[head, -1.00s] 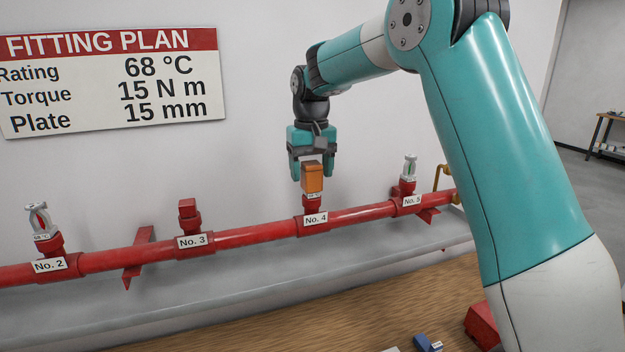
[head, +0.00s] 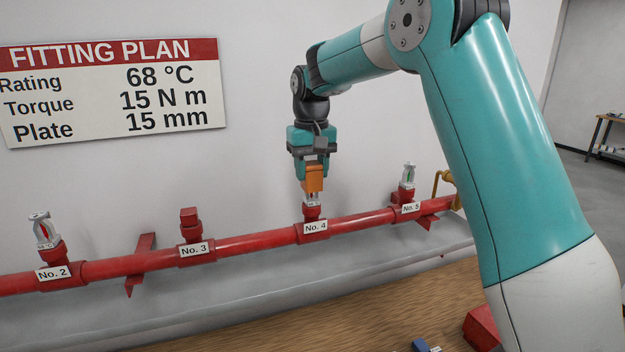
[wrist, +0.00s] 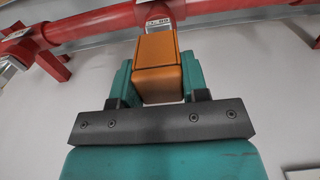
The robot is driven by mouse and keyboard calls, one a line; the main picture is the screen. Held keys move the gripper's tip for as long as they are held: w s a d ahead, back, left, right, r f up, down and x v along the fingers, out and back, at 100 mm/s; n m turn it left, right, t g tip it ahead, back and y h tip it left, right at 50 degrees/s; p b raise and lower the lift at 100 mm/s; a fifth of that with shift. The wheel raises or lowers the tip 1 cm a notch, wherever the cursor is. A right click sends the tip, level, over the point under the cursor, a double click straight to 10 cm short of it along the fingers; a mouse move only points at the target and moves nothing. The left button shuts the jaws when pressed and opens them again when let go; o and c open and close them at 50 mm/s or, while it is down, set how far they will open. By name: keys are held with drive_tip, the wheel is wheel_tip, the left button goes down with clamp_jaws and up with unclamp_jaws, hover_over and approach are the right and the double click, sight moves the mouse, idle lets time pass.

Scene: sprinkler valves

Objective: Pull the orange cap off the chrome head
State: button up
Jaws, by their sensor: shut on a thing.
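The orange cap (head: 314,180) is above the No. 4 outlet of the red pipe. My gripper (head: 313,180) is shut on it from above, one finger on each side. The wrist view shows the orange cap (wrist: 158,66) between my two teal fingers (wrist: 158,85). Just under the cap, part of the chrome head (head: 312,198) shows above the red fitting; the rest of it is hidden by the cap. I cannot tell how far the cap still covers the head.
The red pipe (head: 258,239) runs along the wall. Bare chrome heads stand at No. 2 (head: 43,229) and No. 5 (head: 408,175); No. 3 (head: 190,221) carries a red plug. A fitting plan sign (head: 115,90) hangs on the wall. A wooden bench (head: 300,317) lies in front.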

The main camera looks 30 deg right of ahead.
sight(311, 163)
drive_tip(key=shift+r+p, duration=2.2)
drive_tip(key=shift+r, duration=0.4)
drive_tip(key=shift+f, duration=0.1)
